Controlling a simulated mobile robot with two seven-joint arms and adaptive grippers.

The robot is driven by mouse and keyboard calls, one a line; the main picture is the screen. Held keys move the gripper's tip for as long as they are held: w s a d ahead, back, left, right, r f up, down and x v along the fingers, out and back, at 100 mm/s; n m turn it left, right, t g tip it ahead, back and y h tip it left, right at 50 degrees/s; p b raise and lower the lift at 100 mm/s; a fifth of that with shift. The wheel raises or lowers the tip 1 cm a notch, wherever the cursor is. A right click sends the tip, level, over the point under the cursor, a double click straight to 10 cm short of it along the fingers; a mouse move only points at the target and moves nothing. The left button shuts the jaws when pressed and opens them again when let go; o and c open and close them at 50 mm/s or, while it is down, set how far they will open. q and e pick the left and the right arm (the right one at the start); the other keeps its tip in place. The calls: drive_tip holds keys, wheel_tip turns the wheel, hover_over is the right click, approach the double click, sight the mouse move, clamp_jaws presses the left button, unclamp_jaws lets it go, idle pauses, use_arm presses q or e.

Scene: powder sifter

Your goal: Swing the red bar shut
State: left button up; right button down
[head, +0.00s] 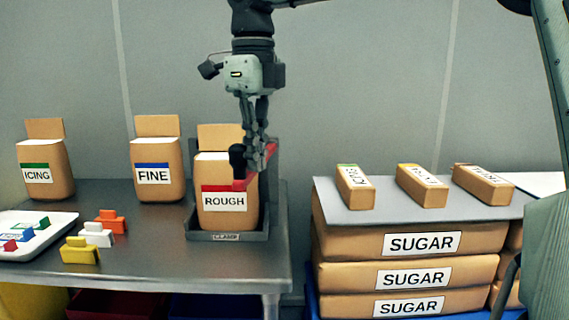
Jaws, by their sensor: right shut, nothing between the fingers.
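The red bar (241,184) belongs to the grey clamp stand (275,200) around the ROUGH bag (228,215). It reaches from the stand's right side toward the front of the bag, at an angle. A dark upright knob (237,160) stands at its near end. My right gripper (258,163) points down, shut and empty, at the bar just right of the knob. It hides part of the bar, and I cannot tell whether it touches it. My left gripper is not in view.
The ICING bag (45,170) and FINE bag (158,172) stand left on the metal table (150,225). Coloured blocks and a white tray (60,222) lie at the front left. Stacked SUGAR bags (420,243) stand right, across a gap.

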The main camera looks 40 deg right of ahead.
drive_tip(key=w+a, duration=0.6)
drive_tip(key=w, duration=0.5)
drive_tip(key=shift+a, duration=0.25)
idle(0.8)
